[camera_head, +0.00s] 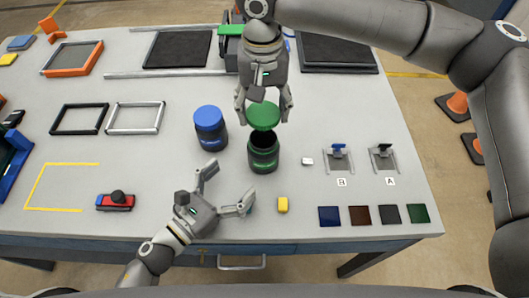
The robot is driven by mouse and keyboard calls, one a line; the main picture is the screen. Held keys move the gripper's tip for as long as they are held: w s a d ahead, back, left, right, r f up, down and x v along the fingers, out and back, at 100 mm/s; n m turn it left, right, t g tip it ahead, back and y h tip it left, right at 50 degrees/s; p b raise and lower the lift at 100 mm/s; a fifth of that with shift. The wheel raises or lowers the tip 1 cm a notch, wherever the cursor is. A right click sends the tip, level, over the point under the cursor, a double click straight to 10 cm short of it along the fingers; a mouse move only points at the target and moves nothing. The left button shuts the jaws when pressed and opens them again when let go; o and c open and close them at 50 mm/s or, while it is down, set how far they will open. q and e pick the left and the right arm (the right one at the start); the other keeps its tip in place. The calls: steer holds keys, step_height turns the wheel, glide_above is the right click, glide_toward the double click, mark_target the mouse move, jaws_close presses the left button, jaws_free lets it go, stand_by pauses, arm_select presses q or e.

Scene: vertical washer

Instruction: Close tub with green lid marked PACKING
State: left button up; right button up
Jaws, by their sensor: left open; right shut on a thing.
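A dark tub (263,158) with a green band stands upright and open on the table; its dark inside shows. A green lid (263,115) is held tilted just above the tub's far rim. My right gripper (264,106) comes from above and is shut on the green lid. Whether the lid touches the rim I cannot tell. My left gripper (228,188) is open and empty, low in front of the tub and to its left. The word PACKING is too small to read.
A dark tub with a blue lid (209,117) stands close left of the open tub. A small white block (307,161), a yellow block (283,205) and two switches (338,155) (383,155) lie to the right. Colored squares (360,215) line the front edge.

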mark_target(272, 141)
arm_select(q)
steer(key=x, duration=1.2)
steer(key=shift+c, duration=0.3)
steer(key=c, duration=1.4)
steer(key=shift+c, duration=0.4)
arm_select(e)
steer(key=shift+f, duration=2.5)
